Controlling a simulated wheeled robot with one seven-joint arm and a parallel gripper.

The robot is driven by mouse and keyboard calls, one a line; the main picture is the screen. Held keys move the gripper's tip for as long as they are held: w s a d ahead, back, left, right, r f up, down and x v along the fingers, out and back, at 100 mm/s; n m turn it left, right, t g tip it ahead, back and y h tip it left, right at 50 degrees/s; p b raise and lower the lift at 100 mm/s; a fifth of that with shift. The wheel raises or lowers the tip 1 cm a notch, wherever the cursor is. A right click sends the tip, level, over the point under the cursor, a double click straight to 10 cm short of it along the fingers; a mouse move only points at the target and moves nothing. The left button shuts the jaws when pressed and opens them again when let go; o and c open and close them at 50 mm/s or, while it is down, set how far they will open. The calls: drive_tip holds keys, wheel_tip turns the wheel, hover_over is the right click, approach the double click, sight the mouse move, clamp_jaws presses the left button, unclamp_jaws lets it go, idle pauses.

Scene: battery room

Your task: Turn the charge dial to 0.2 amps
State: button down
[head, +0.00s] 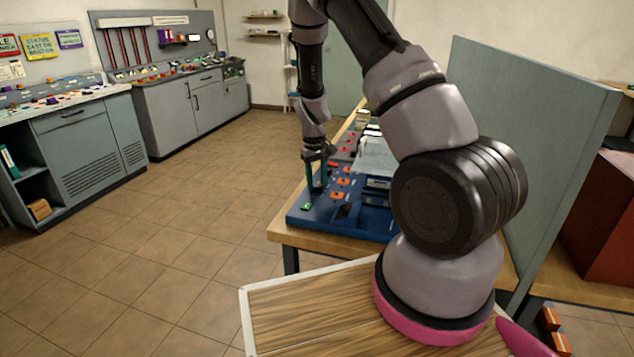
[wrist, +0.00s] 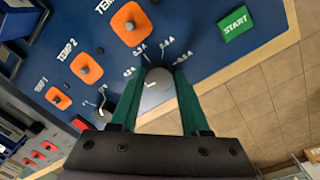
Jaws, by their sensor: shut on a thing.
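The charge dial (wrist: 155,94) is a grey round knob on a blue panel (wrist: 190,22), with amp labels in an arc around its far side. My gripper (wrist: 158,77) has its two green fingers closed on the dial, one on each side. A small pale mark shows on the dial, but I cannot tell for sure which label it points to. In the head view my gripper (head: 317,188) reaches down to the blue panel (head: 330,218) near its left end; the dial is hidden there.
A green START button (wrist: 235,22) lies right of the dial. Orange plates with grey knobs (wrist: 87,69) run along the panel to its left. The panel stands on a wooden table (head: 290,237). Tiled floor (head: 170,240) is open to the left; a grey-green partition (head: 530,120) stands right.

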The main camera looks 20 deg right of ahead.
sight(315, 184)
drive_tip(key=m, duration=0.7)
idle(0.6)
drive_tip(key=shift+c, duration=1.9)
unclamp_jaws()
drive_tip(key=shift+a, duration=0.1)
wheel_tip(315, 184, up, 11)
drive_tip(key=shift+w+a, duration=0.15)
drive_tip(key=shift+a, duration=0.1)
drive_tip(key=shift+f, duration=0.1)
